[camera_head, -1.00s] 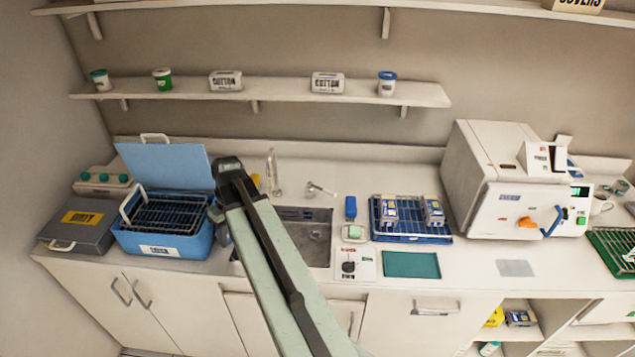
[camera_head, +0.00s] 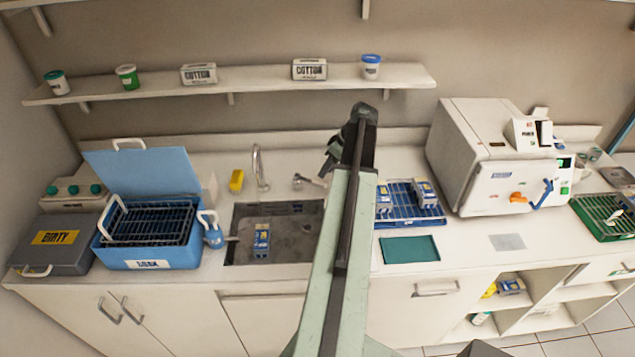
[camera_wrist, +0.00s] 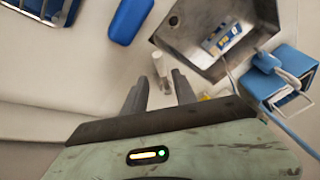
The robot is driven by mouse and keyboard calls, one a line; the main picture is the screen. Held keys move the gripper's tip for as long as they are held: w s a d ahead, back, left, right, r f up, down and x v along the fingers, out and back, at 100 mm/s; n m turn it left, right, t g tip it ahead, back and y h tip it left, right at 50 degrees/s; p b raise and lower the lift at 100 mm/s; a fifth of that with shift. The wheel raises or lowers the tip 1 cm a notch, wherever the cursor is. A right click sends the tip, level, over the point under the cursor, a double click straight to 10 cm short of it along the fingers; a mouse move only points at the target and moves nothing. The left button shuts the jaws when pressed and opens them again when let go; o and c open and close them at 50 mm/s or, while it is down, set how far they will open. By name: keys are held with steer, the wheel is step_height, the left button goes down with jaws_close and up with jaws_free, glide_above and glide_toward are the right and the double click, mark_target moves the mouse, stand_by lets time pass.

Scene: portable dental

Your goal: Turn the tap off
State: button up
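The tap's tall metal spout (camera_head: 260,168) stands at the back edge of the sink (camera_head: 232,240). Its lever handle (camera_head: 308,181) sits on the counter to the right of the spout. My gripper (camera_head: 332,155) is above the counter, just right of the lever in the head view. In the wrist view my gripper (camera_wrist: 160,90) is open, its two dark fingers apart and empty. A pale upright piece, which looks like the tap lever (camera_wrist: 159,66), shows between and beyond the fingertips. I cannot tell whether they touch it. Whether water runs is unclear.
A blue-and-white pack (camera_head: 262,240) lies in the sink. A blue soak tub (camera_head: 160,255) stands left, a yellow object (camera_head: 237,181) behind the sink. A blue rack (camera_head: 410,217) and a white machine (camera_head: 505,165) stand right. A shelf (camera_head: 230,88) runs above.

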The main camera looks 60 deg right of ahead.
mark_target(310, 181)
steer(key=b+x, duration=0.4)
steer(key=x, duration=0.2)
steer(key=shift+w+f, duration=0.1)
steer(key=shift+w+a, duration=0.1)
jaws_close()
stand_by(1.0)
